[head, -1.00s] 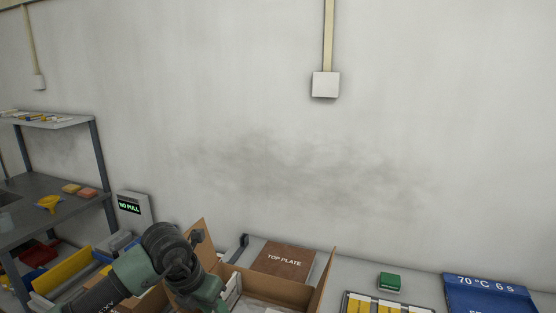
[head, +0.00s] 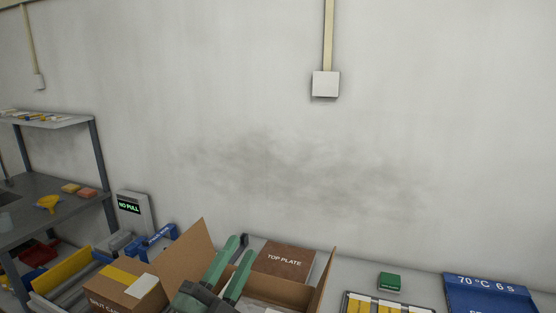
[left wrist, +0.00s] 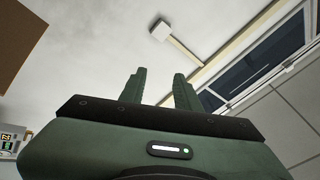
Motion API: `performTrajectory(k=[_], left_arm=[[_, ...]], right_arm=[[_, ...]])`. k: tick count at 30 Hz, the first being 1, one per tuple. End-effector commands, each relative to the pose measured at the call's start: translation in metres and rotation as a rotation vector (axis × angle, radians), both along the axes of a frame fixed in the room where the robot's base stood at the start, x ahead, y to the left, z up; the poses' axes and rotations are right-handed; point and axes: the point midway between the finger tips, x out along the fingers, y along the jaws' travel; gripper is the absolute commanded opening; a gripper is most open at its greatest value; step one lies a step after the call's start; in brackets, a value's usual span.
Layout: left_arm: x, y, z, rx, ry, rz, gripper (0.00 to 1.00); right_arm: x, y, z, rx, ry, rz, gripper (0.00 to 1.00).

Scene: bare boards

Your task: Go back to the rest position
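My left gripper (head: 237,252) shows at the bottom of the head view, in front of an open cardboard box (head: 193,250). Its two green fingers point up and stand apart with nothing between them. In the left wrist view the fingers of the left gripper (left wrist: 159,78) are also spread and empty, with the bare wall beyond. My right gripper is in neither view.
A brown TOP PLATE box (head: 284,260) lies behind the open box. A taped carton (head: 128,285) stands at left. A green block (head: 389,281) and a blue sign (head: 487,294) are at right. A shelf (head: 55,200) stands far left.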

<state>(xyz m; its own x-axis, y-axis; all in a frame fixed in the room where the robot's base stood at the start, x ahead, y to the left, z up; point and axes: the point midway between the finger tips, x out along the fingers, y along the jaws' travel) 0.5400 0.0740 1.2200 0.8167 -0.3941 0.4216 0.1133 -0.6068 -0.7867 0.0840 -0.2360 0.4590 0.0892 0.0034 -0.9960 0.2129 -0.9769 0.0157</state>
Motion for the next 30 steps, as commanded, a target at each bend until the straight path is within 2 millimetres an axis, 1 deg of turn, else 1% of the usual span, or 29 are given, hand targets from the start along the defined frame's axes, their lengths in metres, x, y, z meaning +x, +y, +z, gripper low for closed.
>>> performTrajectory(k=[1,2,3,5,6,8,9,11,12,14,15,17,18,21,27,28,30], left_arm=[[0.003,0.031,-0.026,-0.11,0.138,0.095,0.32],[0.004,0.048,-0.042,-0.166,0.217,0.148,0.32],[0.002,0.067,-0.065,-0.231,0.321,0.213,0.32],[-0.007,0.093,-0.103,-0.315,0.479,0.302,0.32],[-0.016,0.106,-0.129,-0.36,0.584,0.356,0.32],[-0.035,0.123,-0.168,-0.419,0.741,0.429,0.32],[-0.051,0.131,-0.193,-0.451,0.846,0.474,0.32],[-0.077,0.139,-0.226,-0.488,0.992,0.528,0.32],[-0.094,0.142,-0.243,-0.507,1.079,0.556,0.32],[-0.119,0.144,-0.265,-0.526,1.193,0.59,0.32],[-0.134,0.144,-0.277,-0.535,1.261,0.607,0.32],[-0.156,0.144,-0.292,-0.546,1.353,0.631,0.32],[-0.17,0.143,-0.3,-0.55,1.41,0.642,0.32],[-0.202,0.14,-0.316,-0.556,1.537,0.666,0.32],[-0.263,0.132,-0.335,-0.556,1.76,0.691,0.32],[-0.272,0.131,-0.337,-0.554,1.793,0.695,0.32],[-0.265,0.13,-0.363,-0.548,1.8,0.697,0.32]], right_arm=[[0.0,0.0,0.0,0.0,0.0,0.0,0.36],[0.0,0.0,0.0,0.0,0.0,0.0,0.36],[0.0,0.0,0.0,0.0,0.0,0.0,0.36],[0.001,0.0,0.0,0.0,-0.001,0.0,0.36],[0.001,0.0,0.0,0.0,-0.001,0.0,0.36],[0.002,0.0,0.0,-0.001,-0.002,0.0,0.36],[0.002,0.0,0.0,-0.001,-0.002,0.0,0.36],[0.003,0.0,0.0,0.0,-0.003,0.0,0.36],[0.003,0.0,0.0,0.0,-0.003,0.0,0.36],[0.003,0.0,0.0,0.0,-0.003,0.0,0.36],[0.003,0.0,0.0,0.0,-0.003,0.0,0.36],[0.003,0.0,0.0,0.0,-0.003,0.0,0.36],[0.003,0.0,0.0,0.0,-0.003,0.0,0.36],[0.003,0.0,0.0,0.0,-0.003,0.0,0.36],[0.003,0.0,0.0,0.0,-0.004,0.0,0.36],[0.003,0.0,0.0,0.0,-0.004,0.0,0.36],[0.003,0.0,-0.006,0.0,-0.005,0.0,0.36]])
